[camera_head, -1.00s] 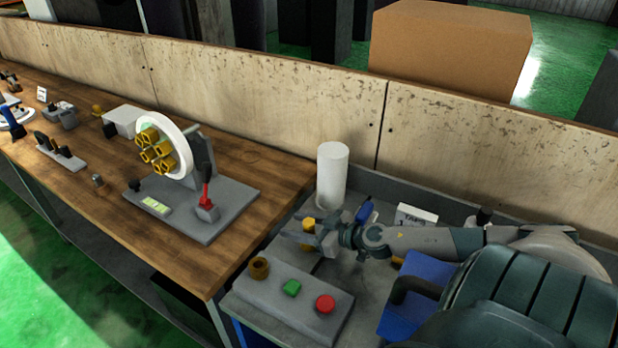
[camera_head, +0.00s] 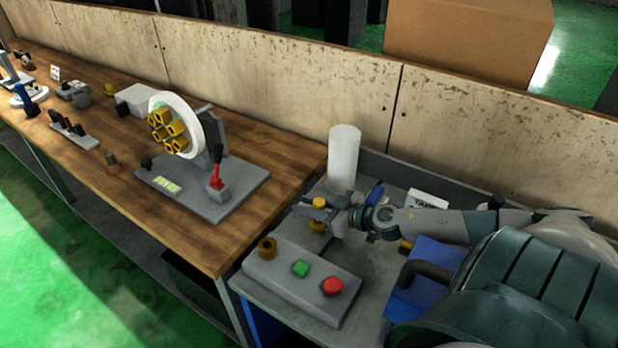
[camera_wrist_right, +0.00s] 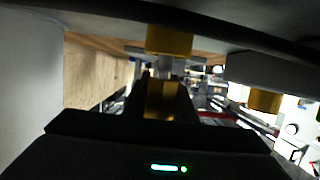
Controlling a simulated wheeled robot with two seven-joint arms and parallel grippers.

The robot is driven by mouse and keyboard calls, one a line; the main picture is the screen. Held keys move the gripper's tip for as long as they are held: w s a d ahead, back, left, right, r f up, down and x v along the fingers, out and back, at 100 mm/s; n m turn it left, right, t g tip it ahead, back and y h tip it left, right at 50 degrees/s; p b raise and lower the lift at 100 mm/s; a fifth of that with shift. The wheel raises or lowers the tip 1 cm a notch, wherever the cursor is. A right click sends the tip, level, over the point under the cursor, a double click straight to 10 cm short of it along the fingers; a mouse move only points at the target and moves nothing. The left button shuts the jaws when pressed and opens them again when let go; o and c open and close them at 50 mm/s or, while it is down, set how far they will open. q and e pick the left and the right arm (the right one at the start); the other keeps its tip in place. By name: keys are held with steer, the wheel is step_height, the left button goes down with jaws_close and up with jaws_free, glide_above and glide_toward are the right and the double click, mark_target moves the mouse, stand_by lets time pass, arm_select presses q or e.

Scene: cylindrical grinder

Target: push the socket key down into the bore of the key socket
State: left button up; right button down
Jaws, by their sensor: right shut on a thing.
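My right gripper (camera_head: 316,214) is shut on the socket key (camera_head: 319,202). The key's yellow upper end shows above the fingers, and a yellow part shows below them. In the right wrist view, a gold piece (camera_wrist_right: 160,98) shows between dark parts of the gripper; which part of the key it is I cannot tell. The key socket (camera_head: 267,247) is a short bronze-brown ring with a dark bore, standing on the left end of the grey button panel. The held key is apart from it, behind and to its right. My left gripper is not in view.
The panel carries a green button (camera_head: 300,268) and a red button (camera_head: 332,286). A white cylinder (camera_head: 344,158) stands behind my gripper. A blue bin (camera_head: 425,275) is to the right. The wooden bench (camera_head: 220,248) at left holds a fixture with a white ring (camera_head: 193,125).

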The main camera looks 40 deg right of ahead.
step_height(320, 180, up, 9)
steer(key=shift+r+b, duration=0.15)
steer(key=shift+b, duration=0.25)
stand_by(0.4)
steer(key=shift+a, duration=0.1)
